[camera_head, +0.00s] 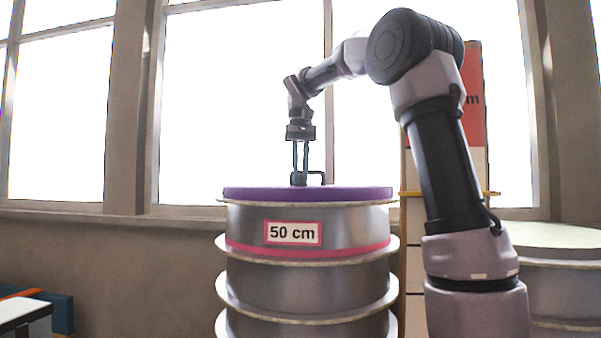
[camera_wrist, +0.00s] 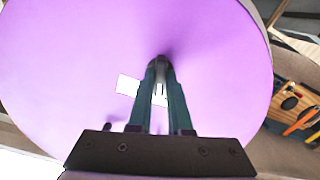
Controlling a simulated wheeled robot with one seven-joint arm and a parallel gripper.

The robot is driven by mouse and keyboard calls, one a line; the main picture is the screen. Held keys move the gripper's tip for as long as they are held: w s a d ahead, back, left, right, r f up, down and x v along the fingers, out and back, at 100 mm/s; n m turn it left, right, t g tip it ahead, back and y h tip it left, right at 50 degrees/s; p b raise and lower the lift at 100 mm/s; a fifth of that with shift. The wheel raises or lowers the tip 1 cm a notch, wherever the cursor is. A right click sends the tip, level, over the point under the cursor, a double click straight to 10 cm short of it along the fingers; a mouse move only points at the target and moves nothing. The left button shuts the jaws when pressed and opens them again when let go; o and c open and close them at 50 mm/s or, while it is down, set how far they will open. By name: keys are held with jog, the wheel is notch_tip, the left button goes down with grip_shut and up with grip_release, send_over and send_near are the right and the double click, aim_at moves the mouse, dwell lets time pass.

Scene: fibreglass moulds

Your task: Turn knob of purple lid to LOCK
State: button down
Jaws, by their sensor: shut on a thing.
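The purple lid (camera_head: 350,193) lies flat on top of the grey ribbed mould (camera_head: 360,225) labelled 50 cm. In the wrist view the lid (camera_wrist: 70,60) fills most of the picture. My gripper (camera_head: 299,180) points straight down at the lid's middle. In the wrist view my gripper (camera_wrist: 159,68) is shut on the small dark knob (camera_wrist: 159,60), which its fingertips largely hide. A white label (camera_wrist: 127,84) lies on the lid beside and partly behind the fingers; its writing cannot be read.
A second mould (camera_head: 560,280) with a pale top stands at the right, behind my arm. A tall board (camera_head: 472,100) with a red panel stands behind. A tool holder (camera_wrist: 295,105) shows at the wrist view's right. A bench (camera_head: 25,312) is at lower left.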

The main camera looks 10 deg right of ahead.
jog(key=shift+n, duration=2.1)
jog(key=c, duration=0.8)
grip_release()
jog(key=shift+c, duration=0.2)
notch_tip(320, 180, up, 11)
